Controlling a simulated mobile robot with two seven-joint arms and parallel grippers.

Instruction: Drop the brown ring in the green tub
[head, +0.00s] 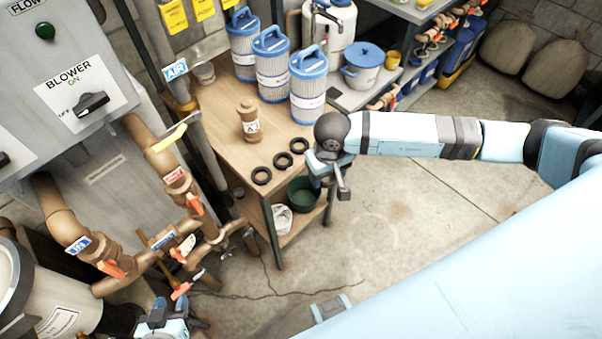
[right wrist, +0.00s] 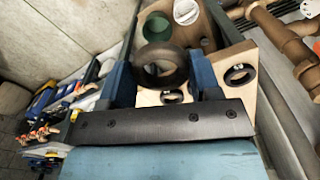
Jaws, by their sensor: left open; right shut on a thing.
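A dark brown ring (right wrist: 160,83) is held between the two blue fingers of my right gripper (right wrist: 160,62) in the right wrist view. In the head view my right gripper (head: 328,172) is at the table's right front corner, and the held ring is hard to make out there. The green tub (head: 301,194) stands on the lower shelf, below and left of that gripper, partly covered by the tabletop edge. It also shows in the right wrist view (right wrist: 157,26), beyond the held ring. My left gripper (head: 163,325) is open and empty at the bottom left.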

